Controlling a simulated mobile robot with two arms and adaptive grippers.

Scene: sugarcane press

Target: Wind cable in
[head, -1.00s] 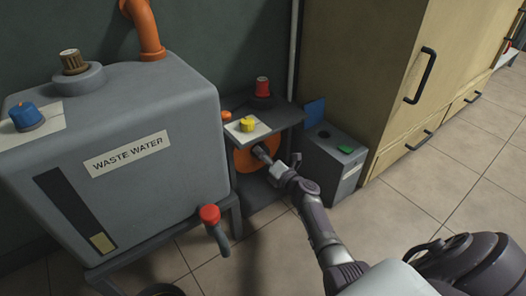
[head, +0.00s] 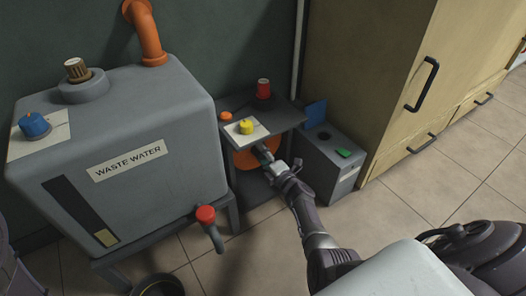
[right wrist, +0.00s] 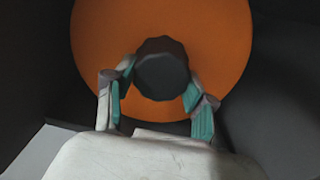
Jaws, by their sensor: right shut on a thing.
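The orange cable reel (head: 244,159) is a round disc in the open dark stand; it fills much of the right wrist view (right wrist: 225,40). A dark faceted knob (right wrist: 162,66) sits at the disc's middle. My right gripper (head: 268,158) reaches into the stand in front of the reel. In the right wrist view its two teal-padded fingers (right wrist: 158,92) are on either side of the knob, shut on it. I cannot make out a loose cable. My left gripper is not in view.
The grey waste water tank (head: 190,135) stands left of the stand (head: 283,118), its red-handled tap (head: 206,215) facing the floor. A grey box (head: 340,165) and beige cabinet (head: 375,70) are to the right. Tiled floor (head: 400,200) is free in front.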

